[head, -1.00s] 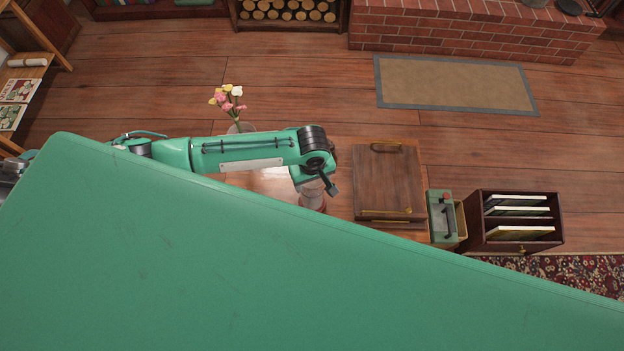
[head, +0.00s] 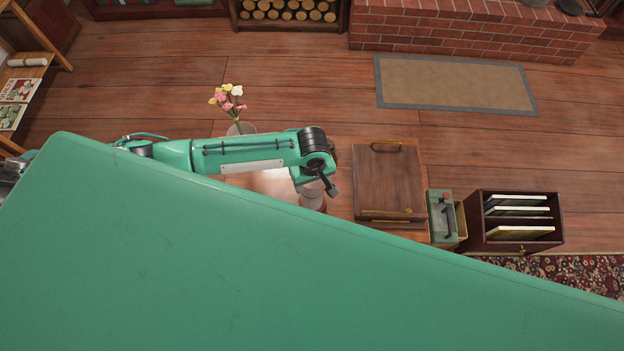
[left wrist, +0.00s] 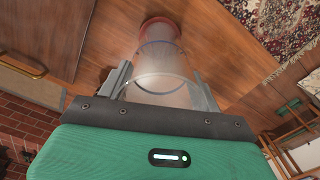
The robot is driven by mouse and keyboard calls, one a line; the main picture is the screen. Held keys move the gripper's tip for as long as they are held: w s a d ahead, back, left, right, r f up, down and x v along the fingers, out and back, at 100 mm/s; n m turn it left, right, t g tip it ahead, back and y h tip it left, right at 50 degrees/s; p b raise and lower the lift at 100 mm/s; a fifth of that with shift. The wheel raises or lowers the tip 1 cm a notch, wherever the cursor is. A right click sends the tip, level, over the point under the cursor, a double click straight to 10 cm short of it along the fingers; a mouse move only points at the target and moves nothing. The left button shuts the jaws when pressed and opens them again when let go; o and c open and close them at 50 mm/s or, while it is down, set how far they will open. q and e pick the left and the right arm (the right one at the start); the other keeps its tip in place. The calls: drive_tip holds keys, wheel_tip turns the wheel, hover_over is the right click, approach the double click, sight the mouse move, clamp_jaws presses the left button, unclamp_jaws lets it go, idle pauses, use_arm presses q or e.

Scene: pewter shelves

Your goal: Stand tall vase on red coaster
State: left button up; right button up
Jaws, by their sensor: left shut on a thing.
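The tall vase (left wrist: 160,62) is translucent and pale. In the left wrist view it stretches away from my left gripper (left wrist: 161,76), whose two fingers are shut on it from both sides. The red coaster (left wrist: 158,20) shows as a red rim around the far end of the vase. I cannot tell whether the vase's base touches it. In the head view the vase (head: 312,197) is partly hidden under my left gripper (head: 328,185). My right gripper is not in view.
A vase with pink, yellow and white flowers (head: 230,99) stands behind my left arm. A wooden box (head: 388,183) sits right of the tall vase, then a green case (head: 442,218) and a dark rack (head: 513,221). My green body hides the front of the table.

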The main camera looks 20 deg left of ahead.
use_arm(q)
drive_tip(key=shift+f, duration=0.15)
drive_tip(key=o, duration=1.6)
drive_tip(key=shift+o, duration=0.4)
wheel_tip(320, 180, up, 14)
drive_tip(key=b, duration=0.1)
drive_tip(key=shift+f, duration=0.15)
